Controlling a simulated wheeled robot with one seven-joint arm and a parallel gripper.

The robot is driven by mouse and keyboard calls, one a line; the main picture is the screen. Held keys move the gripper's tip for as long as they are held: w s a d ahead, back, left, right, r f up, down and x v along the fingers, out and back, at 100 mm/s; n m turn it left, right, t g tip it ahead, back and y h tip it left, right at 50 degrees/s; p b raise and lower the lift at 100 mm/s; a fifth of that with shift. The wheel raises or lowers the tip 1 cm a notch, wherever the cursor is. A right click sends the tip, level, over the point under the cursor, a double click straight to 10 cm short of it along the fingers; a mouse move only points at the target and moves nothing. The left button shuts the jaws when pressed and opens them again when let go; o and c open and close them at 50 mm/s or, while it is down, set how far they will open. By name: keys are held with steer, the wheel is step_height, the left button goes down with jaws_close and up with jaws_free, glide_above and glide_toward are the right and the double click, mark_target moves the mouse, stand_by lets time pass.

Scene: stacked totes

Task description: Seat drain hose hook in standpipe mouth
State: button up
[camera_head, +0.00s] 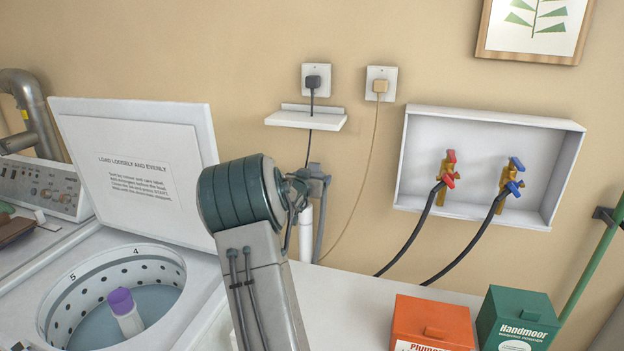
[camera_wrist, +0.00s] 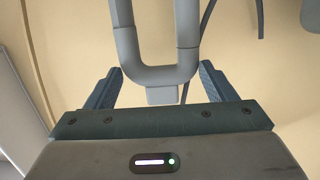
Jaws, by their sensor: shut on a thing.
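My gripper (camera_wrist: 160,80) is shut on the grey U-shaped drain hose hook (camera_wrist: 155,76), which sits between its two dark fingers in the wrist view. In the head view my arm hides most of the gripper, and a grey part of the hook and hose (camera_head: 319,190) shows just to the right of my wrist. The white standpipe (camera_head: 305,232) stands upright against the wall beside the hanging grey hose. Its mouth is hidden behind the hook and gripper, so I cannot tell whether the hook end is in it.
An open-lidded washer (camera_head: 205,268) stands at left, its raised lid (camera_head: 135,165) close to my arm. A small white shelf (camera_head: 306,119) is above the standpipe. A recessed valve box (camera_head: 490,118) is at right. Orange (camera_head: 432,318) and green (camera_head: 515,315) boxes stand at front right.

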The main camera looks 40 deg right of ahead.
step_height(320, 180, down, 7)
steer(key=b, duration=0.6)
stand_by(2.3)
steer(key=o, duration=1.4)
steer(key=shift+f, duration=0.1)
steer(key=shift+a, duration=0.1)
steer(key=b+v, duration=0.1)
steer(key=v, duration=1.2)
steer(key=shift+s+a, duration=0.15)
steer(key=shift+a, duration=0.2)
